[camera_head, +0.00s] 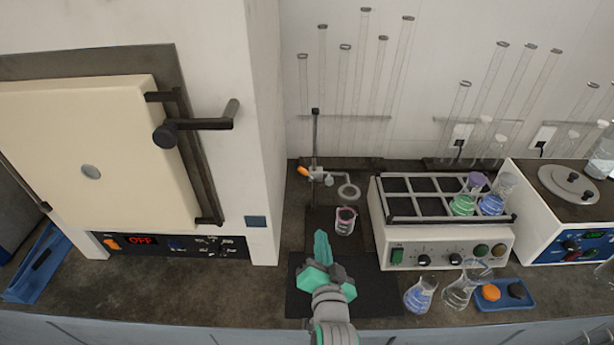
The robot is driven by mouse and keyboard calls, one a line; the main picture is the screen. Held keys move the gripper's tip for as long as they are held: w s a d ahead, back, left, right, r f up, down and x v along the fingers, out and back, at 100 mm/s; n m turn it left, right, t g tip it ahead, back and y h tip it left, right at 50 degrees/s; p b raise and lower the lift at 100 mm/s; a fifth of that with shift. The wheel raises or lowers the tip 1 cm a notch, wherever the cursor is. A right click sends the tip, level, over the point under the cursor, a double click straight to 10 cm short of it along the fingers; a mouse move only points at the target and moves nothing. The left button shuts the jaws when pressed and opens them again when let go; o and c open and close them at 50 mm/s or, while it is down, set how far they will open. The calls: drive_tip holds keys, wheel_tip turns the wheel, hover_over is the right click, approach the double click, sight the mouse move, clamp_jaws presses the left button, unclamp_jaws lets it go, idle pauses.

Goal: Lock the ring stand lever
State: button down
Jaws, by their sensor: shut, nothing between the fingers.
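The ring stand (316,145) stands at the back of the counter, a thin dark upright rod. A clamp holds a pale ring (348,191) out to its right. A small orange lever (303,171) sits on the left side of the clamp; its exact angle is too small to tell. A small beaker with pinkish liquid (345,221) stands on the dark base in front of the ring. My gripper (321,242), green and grey, is shut and empty. It appears in front of the stand, above the dark mat, and apart from the lever.
A large furnace (90,160) with a protruding handle (205,123) fills the left. A shaker with a rack (445,235) holding flasks stands close on the right. Flasks (420,294) and a blue tray (503,296) sit at the front right.

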drive_tip(key=w+r+y, duration=0.1)
drive_tip(key=w+r, duration=0.4)
drive_tip(key=r, duration=0.4)
drive_tip(key=shift+w+r, duration=0.35)
drive_tip(key=shift+w, duration=0.05)
drive_tip(key=shift+w, duration=0.1)
